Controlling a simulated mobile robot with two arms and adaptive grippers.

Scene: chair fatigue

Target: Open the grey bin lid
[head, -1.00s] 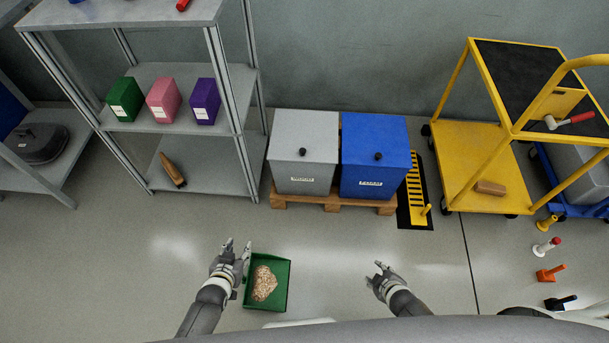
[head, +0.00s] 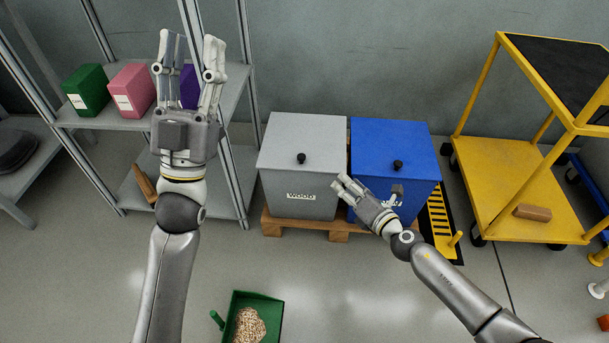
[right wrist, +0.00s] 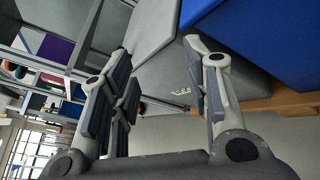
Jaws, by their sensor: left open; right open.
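The grey bin (head: 300,178) stands on a wooden pallet, its lid (head: 305,140) shut with a black knob (head: 301,158) on top. Its front label reads "Wood". My right gripper (head: 346,185) is open and empty, in front of the gap between the grey and blue bins. In the right wrist view the grey bin (right wrist: 185,75) shows between and beyond the open fingers (right wrist: 160,85). My left gripper (head: 188,65) is open and empty, raised in front of the shelf, left of the grey bin, fingers pointing up.
A blue bin (head: 385,150) with a black knob stands right beside the grey one on the pallet (head: 335,232). A green dustpan (head: 272,310) with wood chips lies on the floor. A yellow cart (head: 520,190) stands right; a metal shelf (head: 115,180) stands left.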

